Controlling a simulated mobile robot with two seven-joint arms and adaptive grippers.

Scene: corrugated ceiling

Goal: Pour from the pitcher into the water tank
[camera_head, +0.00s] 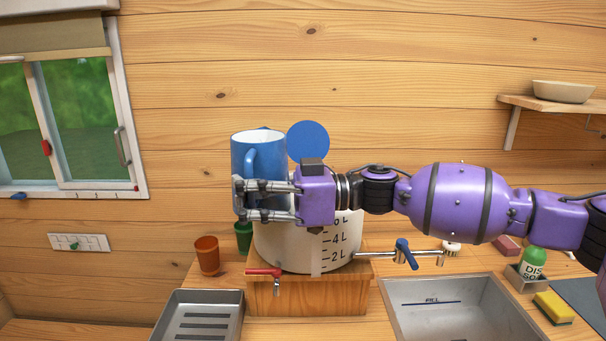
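The pitcher (243,152) is blue with a pale inside and a handle facing me. It is upright, at the upper left of the water tank. The water tank (290,247) is a white cylinder with litre marks, standing on a wooden block. A round blue disc (308,142), perhaps its lid, stands up behind my gripper. My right gripper (241,201) reaches in from the right, its fingers closed around the pitcher's lower part at the handle. The fingers hide the pitcher's base, and the gripper hides much of the tank's top. My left gripper is not in view.
A red-handled tap (264,272) and a blue-handled tap (405,254) are in front. An orange cup (207,255) and a green cup (243,236) stand left of the tank. A sink (460,318) is at right, a metal tray (198,315) at left. A soap bottle (533,262) is far right.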

